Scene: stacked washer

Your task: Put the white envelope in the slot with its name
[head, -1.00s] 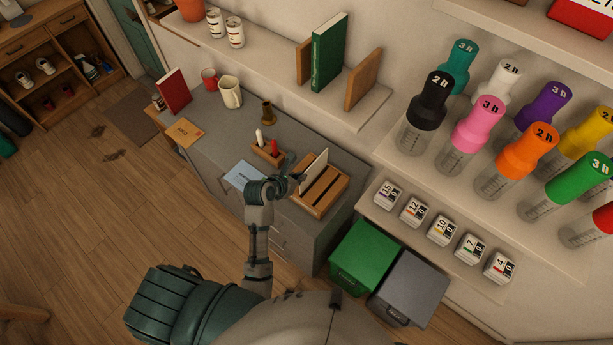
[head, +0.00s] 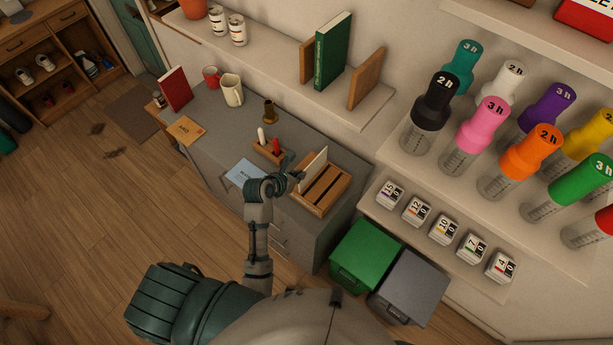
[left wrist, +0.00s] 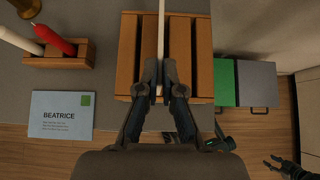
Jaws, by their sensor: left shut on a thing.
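The white envelope (head: 314,166) stands upright in the head view, at the left part of the slotted wooden rack (head: 322,201). My left gripper (head: 296,176) is shut on its near edge. In the left wrist view the envelope (left wrist: 161,35) is edge-on between my left fingertips (left wrist: 160,88), in line with a gap between slats of the rack (left wrist: 128,60). I cannot tell how deep it sits. Its name and any slot names are hidden. My right gripper (left wrist: 273,162) shows at the lower right of the left wrist view, empty, its fingers apart.
A blue envelope marked BEATRICE (left wrist: 62,116) lies left of the rack. A wooden holder (head: 268,152) with a white and a red candle stands close behind. Green (head: 366,255) and grey (head: 408,287) bins stand right of the cabinet.

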